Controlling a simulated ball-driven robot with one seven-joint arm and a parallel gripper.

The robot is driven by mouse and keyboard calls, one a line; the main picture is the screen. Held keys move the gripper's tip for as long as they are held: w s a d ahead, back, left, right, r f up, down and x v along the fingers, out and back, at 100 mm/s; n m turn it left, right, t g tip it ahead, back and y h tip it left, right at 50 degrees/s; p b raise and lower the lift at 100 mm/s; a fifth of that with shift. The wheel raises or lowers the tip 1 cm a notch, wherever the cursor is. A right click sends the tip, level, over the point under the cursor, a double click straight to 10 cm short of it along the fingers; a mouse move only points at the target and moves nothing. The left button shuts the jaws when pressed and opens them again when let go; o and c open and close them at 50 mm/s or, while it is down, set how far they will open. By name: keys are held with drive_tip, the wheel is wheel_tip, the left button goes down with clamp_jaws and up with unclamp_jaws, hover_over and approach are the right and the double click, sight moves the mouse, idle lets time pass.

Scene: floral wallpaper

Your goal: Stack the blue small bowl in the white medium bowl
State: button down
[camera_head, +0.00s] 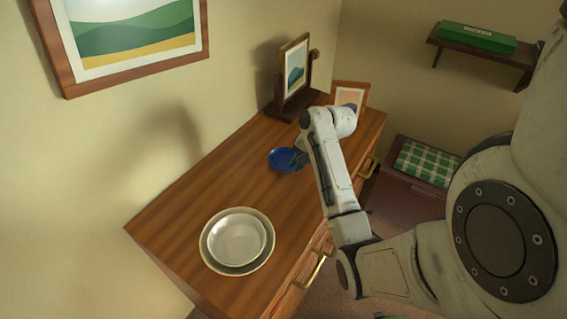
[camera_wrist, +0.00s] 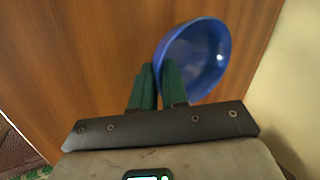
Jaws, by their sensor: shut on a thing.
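The blue small bowl (camera_head: 281,159) is toward the far part of the wooden dresser top, in front of the mirror stand. In the wrist view the blue bowl (camera_wrist: 205,58) appears upper right of centre. My gripper (camera_wrist: 158,72) has green fingers close together on the bowl's near rim, shut on it. In the head view my gripper (camera_head: 299,157) is at the bowl's right side, partly hidden by my arm. The white medium bowl (camera_head: 237,238) sits at the near end of the dresser, inside a larger pale bowl or plate (camera_head: 207,258), and looks empty.
The wooden dresser top (camera_head: 200,195) is clear between the two bowls. A mirror stand (camera_head: 294,72) and a small framed picture (camera_head: 349,96) stand at its far end. A wall shelf (camera_head: 480,57) holds a green box. A chest with a checked cushion (camera_head: 427,160) stands at right.

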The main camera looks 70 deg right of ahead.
drive_tip(key=shift+r, duration=0.1)
idle(0.3)
drive_tip(key=shift+r, duration=0.65)
drive_tip(key=s+a+r+p, duration=0.5)
drive_tip(key=s+a+r, duration=0.3)
drive_tip(key=a+r, duration=0.3)
drive_tip(key=shift+s+r+p, duration=0.25)
drive_tip(key=shift+s+p, duration=0.15)
